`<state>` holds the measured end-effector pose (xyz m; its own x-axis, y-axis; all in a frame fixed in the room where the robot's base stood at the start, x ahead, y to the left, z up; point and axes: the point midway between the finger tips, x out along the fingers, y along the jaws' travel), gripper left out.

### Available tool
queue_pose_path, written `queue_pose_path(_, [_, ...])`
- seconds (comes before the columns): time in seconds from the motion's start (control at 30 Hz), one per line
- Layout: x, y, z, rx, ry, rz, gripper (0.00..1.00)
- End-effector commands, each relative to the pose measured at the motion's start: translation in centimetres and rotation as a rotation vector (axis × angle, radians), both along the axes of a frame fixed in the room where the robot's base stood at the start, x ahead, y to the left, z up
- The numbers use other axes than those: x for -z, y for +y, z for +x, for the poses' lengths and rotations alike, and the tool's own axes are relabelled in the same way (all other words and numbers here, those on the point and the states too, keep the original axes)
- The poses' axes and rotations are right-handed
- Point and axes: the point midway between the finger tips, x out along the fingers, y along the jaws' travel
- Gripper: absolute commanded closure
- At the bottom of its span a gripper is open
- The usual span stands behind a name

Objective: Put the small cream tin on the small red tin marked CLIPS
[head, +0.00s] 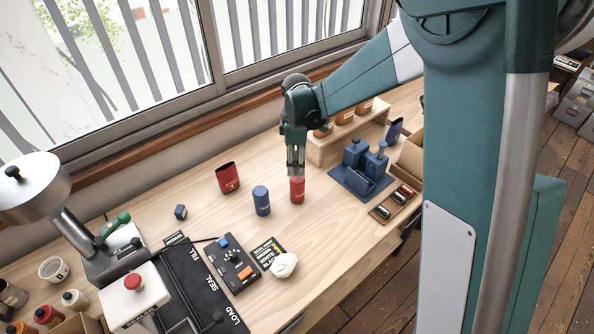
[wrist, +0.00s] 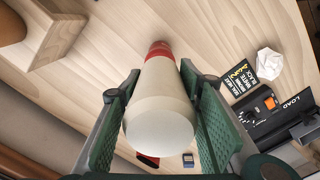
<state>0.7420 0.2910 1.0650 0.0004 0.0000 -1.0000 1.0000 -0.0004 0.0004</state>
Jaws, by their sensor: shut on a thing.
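The small cream tin (wrist: 161,105) is between the two green-padded fingers of my gripper (wrist: 160,118), which is shut on it. In the head view, my gripper (head: 296,160) points down, and its fingers largely hide the cream tin. The small red tin (head: 297,190) stands upright on the bench directly below the fingers. In the wrist view, the red tin (wrist: 159,50) shows just beyond the far end of the cream tin, in line with it. Whether the two tins touch, I cannot tell. The red tin's marking is too small to read.
A blue tin (head: 261,201) stands close left of the red tin, with an open red container (head: 227,178) farther left. A control box (head: 232,264) and crumpled white paper (head: 284,265) lie in front.

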Motion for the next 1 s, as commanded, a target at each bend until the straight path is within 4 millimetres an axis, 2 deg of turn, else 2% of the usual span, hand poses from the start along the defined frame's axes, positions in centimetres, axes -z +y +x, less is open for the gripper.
queue_pose_path(0.3, [3.1, 0.0, 0.0, 0.0, 0.0, 0.0, 0.82])
queue_pose_path(0.87, [3.9, 0.0, 0.0, 0.0, 0.0, 0.0, 0.82])
queue_pose_path(0.9, [3.9, 0.0, 0.0, 0.0, 0.0, 0.0, 0.6])
queue_pose_path(1.0, [3.8, 0.0, 0.0, 0.0, 0.0, 0.0, 0.51])
